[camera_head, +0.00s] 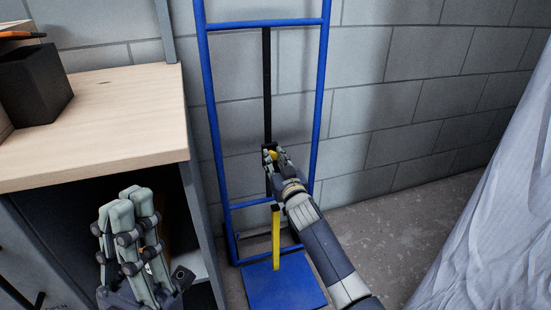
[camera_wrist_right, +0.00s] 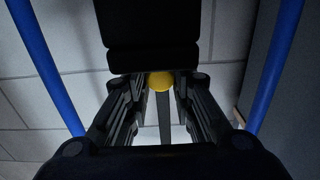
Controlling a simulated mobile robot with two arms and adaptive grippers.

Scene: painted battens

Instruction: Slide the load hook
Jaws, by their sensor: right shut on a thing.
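A blue upright frame (camera_head: 320,110) like a hand truck stands against the wall, with a black vertical rail (camera_head: 267,80) down its middle. My right gripper (camera_head: 270,157) is shut on a small yellow knob at the rail, mostly covered by the fingers. The round yellow knob (camera_wrist_right: 160,82) shows between the fingers in the right wrist view, below a black block (camera_wrist_right: 150,35). A yellow upright bar (camera_head: 276,240) stands lower down, above the blue base plate (camera_head: 285,285); its link to the knob is hidden. My left gripper (camera_head: 130,205) is low at the left, fingers close together.
A wooden-topped bench (camera_head: 100,115) stands at the left with a black box (camera_head: 35,85) on it. A grey block wall (camera_head: 420,100) is behind the frame. A pale draped sheet (camera_head: 500,220) hangs at the right. Bare floor (camera_head: 400,225) lies between.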

